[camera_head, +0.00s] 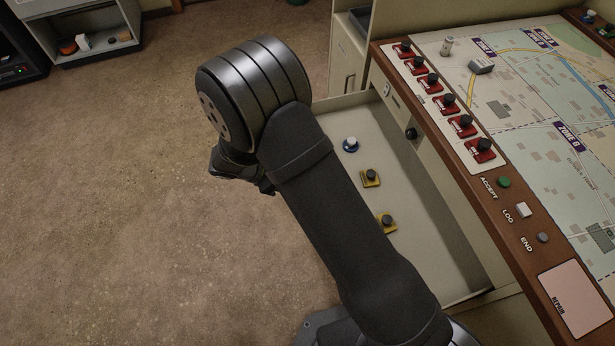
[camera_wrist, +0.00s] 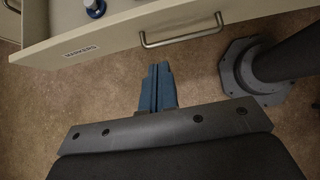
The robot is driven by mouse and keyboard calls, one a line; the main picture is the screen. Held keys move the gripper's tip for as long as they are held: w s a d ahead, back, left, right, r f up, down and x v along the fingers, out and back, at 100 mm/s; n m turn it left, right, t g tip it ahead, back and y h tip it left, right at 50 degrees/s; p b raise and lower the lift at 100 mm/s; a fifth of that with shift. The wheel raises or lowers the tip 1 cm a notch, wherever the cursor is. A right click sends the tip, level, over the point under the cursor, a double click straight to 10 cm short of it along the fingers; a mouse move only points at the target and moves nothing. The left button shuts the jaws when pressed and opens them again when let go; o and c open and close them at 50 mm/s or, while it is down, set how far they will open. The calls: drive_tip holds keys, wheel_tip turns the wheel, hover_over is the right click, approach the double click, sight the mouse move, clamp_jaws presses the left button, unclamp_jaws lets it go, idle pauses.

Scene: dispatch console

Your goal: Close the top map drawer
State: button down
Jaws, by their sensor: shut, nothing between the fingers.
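An open drawer (camera_head: 425,240) is pulled out from under the console on the right of the head view. Its pale front panel (camera_wrist: 115,32) crosses the top of the wrist view, with a label reading "MARKERS" and a metal bar handle (camera_wrist: 182,37). A gap to the panel seems to show. In the head view my arm covers part of the drawer, including most of its front, and the fingertips are hard to make out.
In the drawer lie a blue-and-white marker (camera_head: 351,145) and two yellow markers (camera_head: 371,178), (camera_head: 386,222). The console top (camera_head: 530,220) carries a map, red switches and buttons. Open floor (camera_head: 120,220) lies to the left. A shelf (camera_head: 95,45) stands at the far left.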

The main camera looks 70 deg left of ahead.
drive_tip(key=x, duration=0.3)
drive_tip(key=w+r+x, duration=0.1)
drive_tip(key=x, duration=0.7)
drive_tip(key=shift+w+r, duration=0.2)
drive_tip(key=shift+w, duration=0.65)
drive_tip(key=shift+w, duration=0.1)
drive_tip(key=w, duration=2.9)
drive_tip(key=shift+w, duration=0.4)
drive_tip(key=shift+r, duration=0.1)
